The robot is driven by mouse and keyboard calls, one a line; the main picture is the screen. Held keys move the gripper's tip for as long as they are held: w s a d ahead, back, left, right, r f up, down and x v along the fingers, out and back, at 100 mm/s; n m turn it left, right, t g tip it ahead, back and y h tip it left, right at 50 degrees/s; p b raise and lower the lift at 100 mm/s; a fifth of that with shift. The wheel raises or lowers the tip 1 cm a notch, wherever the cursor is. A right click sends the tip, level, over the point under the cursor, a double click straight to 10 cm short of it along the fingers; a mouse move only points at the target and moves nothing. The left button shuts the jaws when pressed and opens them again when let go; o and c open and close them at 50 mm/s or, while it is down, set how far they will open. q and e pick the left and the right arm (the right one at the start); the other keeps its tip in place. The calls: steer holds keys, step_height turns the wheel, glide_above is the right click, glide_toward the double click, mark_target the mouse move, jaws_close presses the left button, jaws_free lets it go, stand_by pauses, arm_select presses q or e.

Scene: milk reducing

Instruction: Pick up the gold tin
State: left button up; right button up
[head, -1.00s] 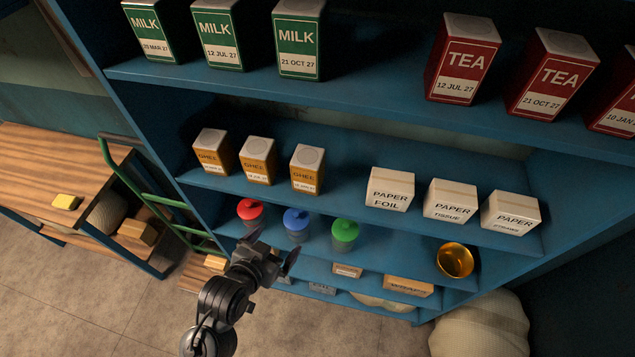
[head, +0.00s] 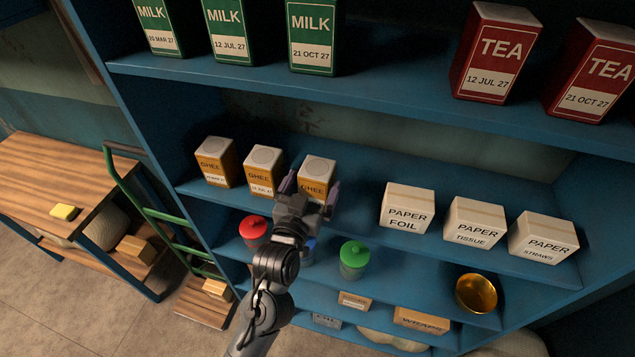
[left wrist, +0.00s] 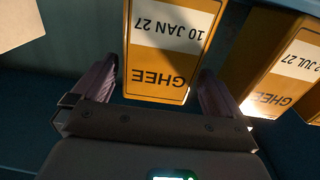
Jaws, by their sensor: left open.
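Three gold GHEE tins stand in a row on the middle shelf: a left one (head: 215,163), a middle one (head: 262,172) and a right one (head: 317,168). My left gripper (head: 310,189) is open in front of the right tin and partly hides it. In the left wrist view, that tin (left wrist: 168,60), labelled 10 JAN 27, appears upside down between the two open fingers (left wrist: 158,85). I cannot tell how deep it sits between them. The neighbouring tin (left wrist: 285,68) is just beyond the right-hand finger. My right gripper is not in view.
Green MILK tins (head: 312,38) and red TEA tins (head: 497,52) stand on the shelf above. White PAPER boxes (head: 408,207) are to the right on the middle shelf. Below are red (head: 253,229) and green-lidded (head: 354,256) jars and a shiny gold bowl (head: 476,294).

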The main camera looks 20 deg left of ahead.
mark_target(320, 170)
arm_select(q)
steer(key=w+p, duration=0.1)
steer(key=w, duration=0.3)
steer(key=shift+w, duration=0.1)
steer(key=shift+w+p, duration=0.3)
steer(key=shift+w, duration=0.25)
steer(key=shift+c, duration=0.3)
steer(key=c, duration=1.2)
steer(key=shift+c, duration=0.5)
steer(key=shift+r, duration=0.2)
